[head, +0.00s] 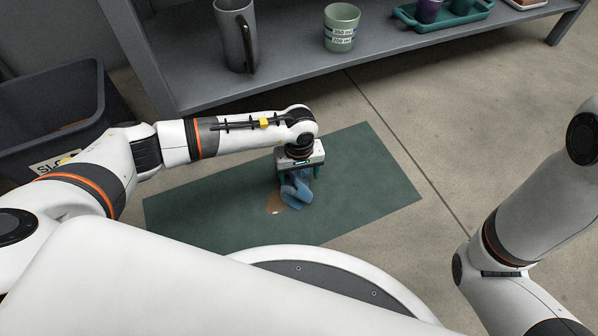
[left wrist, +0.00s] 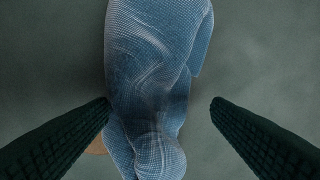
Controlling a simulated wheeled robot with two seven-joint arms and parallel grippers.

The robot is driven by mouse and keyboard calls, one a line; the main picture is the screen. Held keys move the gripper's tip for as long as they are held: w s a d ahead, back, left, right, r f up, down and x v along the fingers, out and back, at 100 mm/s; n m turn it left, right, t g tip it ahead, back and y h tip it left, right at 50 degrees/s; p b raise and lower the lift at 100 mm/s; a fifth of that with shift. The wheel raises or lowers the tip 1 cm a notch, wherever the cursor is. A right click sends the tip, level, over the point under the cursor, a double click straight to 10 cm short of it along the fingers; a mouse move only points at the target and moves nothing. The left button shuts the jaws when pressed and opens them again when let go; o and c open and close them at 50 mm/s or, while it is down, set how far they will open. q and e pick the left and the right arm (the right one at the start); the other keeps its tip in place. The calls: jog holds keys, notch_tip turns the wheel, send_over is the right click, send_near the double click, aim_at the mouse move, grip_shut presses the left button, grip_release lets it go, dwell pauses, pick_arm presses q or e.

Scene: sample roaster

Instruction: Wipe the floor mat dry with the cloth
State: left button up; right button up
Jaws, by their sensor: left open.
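The green floor mat (head: 370,175) lies flat on the concrete floor in the head view. A brown wet patch (head: 275,202) shows on it near its middle, and a bit of it shows at the lower left of the left wrist view (left wrist: 97,146). The blue cloth (head: 297,190) lies crumpled on the mat beside the patch, partly hidden by my gripper. My left gripper (head: 297,178) points down over the cloth. In the left wrist view the cloth (left wrist: 155,80) runs between the two open, dark fingers (left wrist: 160,105), with a gap on the right side. My right gripper is out of view.
A grey shelf (head: 300,75) stands behind the mat, with a grey jug (head: 232,35), a green measuring cup (head: 341,28) and a teal tray (head: 455,17) on it. A dark bin (head: 50,115) stands at the left. The floor (head: 480,120) right of the mat is clear.

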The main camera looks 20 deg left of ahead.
pick_arm(q)
jog(key=shift+f, duration=1.15)
jog(key=shift+c, duration=0.2)
grip_shut()
jog(key=shift+r, duration=0.2)
